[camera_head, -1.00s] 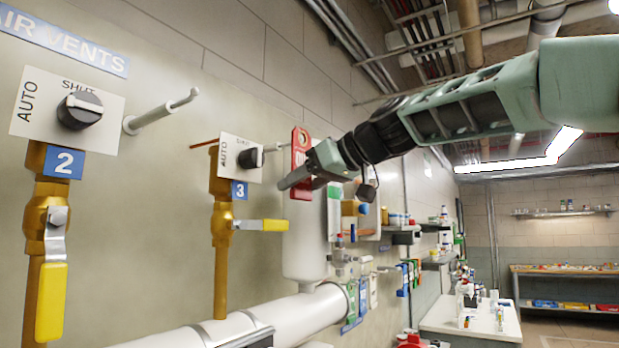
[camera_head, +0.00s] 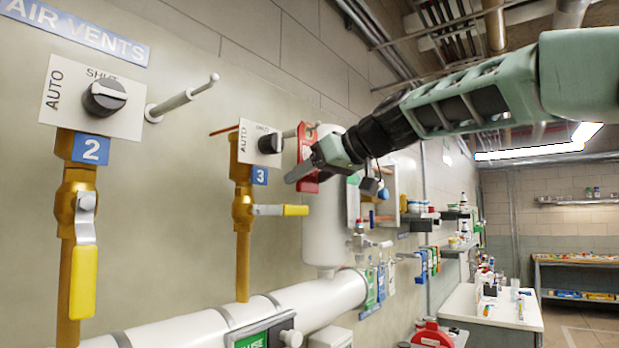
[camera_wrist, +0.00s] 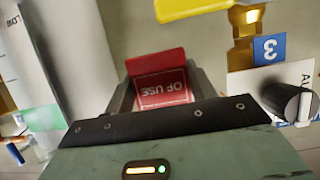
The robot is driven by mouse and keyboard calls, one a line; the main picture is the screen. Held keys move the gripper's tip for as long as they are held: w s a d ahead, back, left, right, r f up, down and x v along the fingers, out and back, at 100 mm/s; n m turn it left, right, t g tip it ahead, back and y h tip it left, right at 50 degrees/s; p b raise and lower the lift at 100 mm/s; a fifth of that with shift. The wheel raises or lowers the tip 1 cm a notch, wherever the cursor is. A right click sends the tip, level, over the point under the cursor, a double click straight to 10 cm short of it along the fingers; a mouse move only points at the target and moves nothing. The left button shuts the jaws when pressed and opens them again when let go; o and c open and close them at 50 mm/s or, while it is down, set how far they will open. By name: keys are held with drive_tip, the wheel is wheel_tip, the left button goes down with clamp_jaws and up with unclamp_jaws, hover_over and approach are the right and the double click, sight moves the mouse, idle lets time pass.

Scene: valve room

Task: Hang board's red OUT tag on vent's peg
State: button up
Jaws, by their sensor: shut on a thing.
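My gripper (camera_head: 300,174) is shut on the red tag (camera_head: 305,148), which hangs upright with its holed top end above the fingers. In the wrist view the tag (camera_wrist: 162,88) sits between the fingers, with "OF USE" upside down. Vent 3's peg (camera_head: 290,133), pale and slim, points out beside its black knob (camera_head: 269,143), and its end meets the tag's upper part in the head view. I cannot tell whether the peg is through the hole or only behind or in front of the tag. Vent 2's peg (camera_head: 182,100) is bare.
Yellow-handled valves stand under vent 2 (camera_head: 85,280) and vent 3 (camera_head: 295,210). A white cylinder (camera_head: 325,235) stands close behind the tag. A thick white pipe (camera_head: 325,300) runs below. Coloured tags (camera_head: 375,285) hang lower right. A white bench (camera_head: 500,315) is further right.

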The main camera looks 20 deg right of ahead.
idle(0.3)
drive_tip(key=o, duration=1)
drive_tip(key=shift+o, duration=0.2)
drive_tip(key=shift+s+d, duration=0.1)
drive_tip(key=b+v, duration=0.5)
drive_tip(key=v, duration=1.2)
drive_tip(key=shift+s+d, duration=0.1)
